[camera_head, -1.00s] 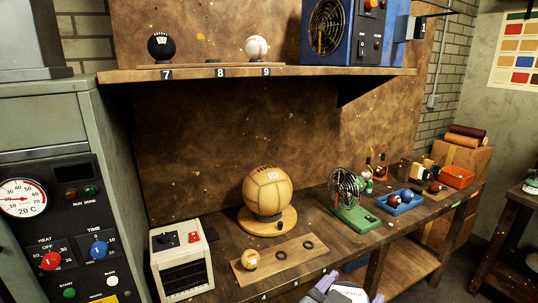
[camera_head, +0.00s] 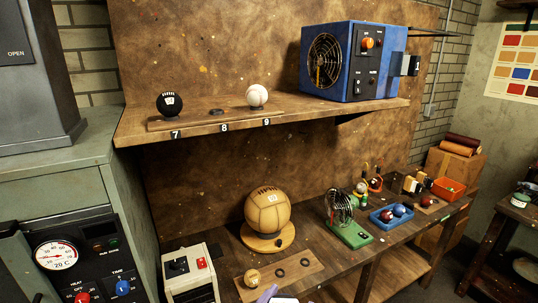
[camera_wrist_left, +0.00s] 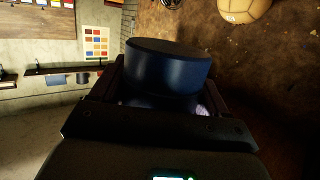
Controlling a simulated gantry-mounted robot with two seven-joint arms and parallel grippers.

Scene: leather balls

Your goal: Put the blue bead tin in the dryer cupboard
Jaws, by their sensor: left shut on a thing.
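The blue bead tin (camera_wrist_left: 168,68) is a dark blue, round, short tin in the left wrist view. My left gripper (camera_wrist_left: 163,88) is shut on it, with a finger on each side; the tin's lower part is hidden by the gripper. In the head view only a purple tip (camera_head: 267,294) shows at the bottom edge, and I cannot tell whose it is; the tin does not show there. The dryer cupboard (camera_head: 95,210) is the grey-green cabinet at the left, with a dark dial panel (camera_head: 85,262). Its inside is not visible. My right gripper is not in view.
The workbench (camera_head: 330,262) holds a white control box (camera_head: 190,272), a tan ball (camera_head: 268,211) on a round stand, a green wire-cage device (camera_head: 345,218) and a blue tray (camera_head: 385,222). A shelf (camera_head: 330,110) with a blue fan unit (camera_head: 350,60) overhangs it.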

